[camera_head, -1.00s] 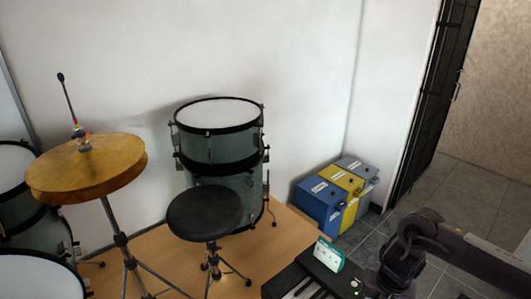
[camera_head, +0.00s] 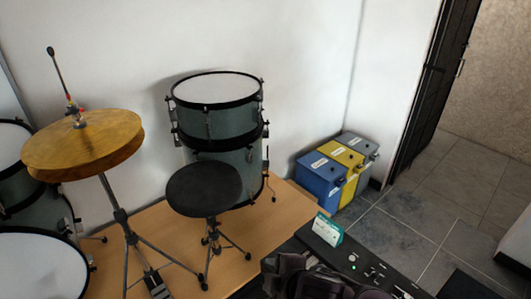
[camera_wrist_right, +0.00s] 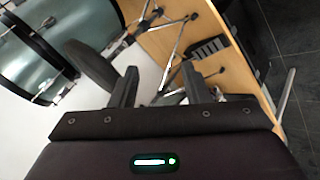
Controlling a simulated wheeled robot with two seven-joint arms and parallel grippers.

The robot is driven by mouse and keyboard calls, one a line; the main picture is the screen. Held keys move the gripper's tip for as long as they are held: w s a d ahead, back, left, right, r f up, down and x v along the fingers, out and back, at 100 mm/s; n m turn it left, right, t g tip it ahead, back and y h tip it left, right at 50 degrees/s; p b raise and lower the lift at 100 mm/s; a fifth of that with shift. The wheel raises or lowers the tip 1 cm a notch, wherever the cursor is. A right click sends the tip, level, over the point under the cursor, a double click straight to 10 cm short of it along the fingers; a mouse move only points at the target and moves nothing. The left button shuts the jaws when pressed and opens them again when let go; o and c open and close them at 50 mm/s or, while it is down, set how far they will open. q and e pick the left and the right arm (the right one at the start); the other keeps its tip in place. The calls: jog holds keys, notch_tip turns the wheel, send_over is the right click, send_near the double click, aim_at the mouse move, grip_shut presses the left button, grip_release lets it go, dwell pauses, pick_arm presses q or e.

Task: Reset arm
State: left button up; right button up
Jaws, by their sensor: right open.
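My right gripper (camera_wrist_right: 160,70) shows in the right wrist view, its two dark fingers spread apart with nothing between them. Beyond the fingers are stand legs and the wooden platform. In the head view a dark part of my arm (camera_head: 305,280) shows at the bottom middle, in front of the black keyboard-like instrument (camera_head: 372,270); the gripper's fingers cannot be made out there. My left gripper is in neither view.
A drum stool (camera_head: 204,188), a cymbal (camera_head: 82,146) on a stand and grey-green drums (camera_head: 222,130) stand on the wooden platform (camera_head: 150,225). Blue, yellow and grey bins (camera_head: 338,168) stand by the wall. A small green-and-white box (camera_head: 327,229) sits on the black instrument. Tiled floor (camera_head: 410,225) is clear at right.

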jog(key=s+d+f+m+g+h, duration=0.1)
jog(key=s+d+m+g+h, duration=0.1)
jog(key=s+d+m, duration=0.55)
jog(key=s+d+f+m+g+h, duration=0.25)
jog(key=s+d+m, duration=0.25)
jog(key=d+m, duration=0.45)
notch_tip(320, 180, down, 35)
jog(key=s+b, duration=0.1)
jog(key=b, duration=0.7)
jog(key=s+d+f+g+b, duration=0.1)
jog(key=s+d+f+b, duration=0.1)
jog(key=s+f, duration=0.8)
jog(key=s+d+f+n+g+b, duration=0.1)
jog(key=s+f+b, duration=0.3)
jog(key=s+f, duration=0.6)
notch_tip(320, 180, down, 7)
jog(key=shift+d+f+b, duration=0.15)
jog(key=shift+d+b, duration=0.25)
jog(key=shift+d, duration=0.35)
jog(key=shift+s+h, duration=0.2)
jog(key=shift+h, duration=0.05)
jog(key=shift+c, duration=0.4)
jog(key=shift+s, duration=0.1)
jog(key=shift+c, duration=0.3)
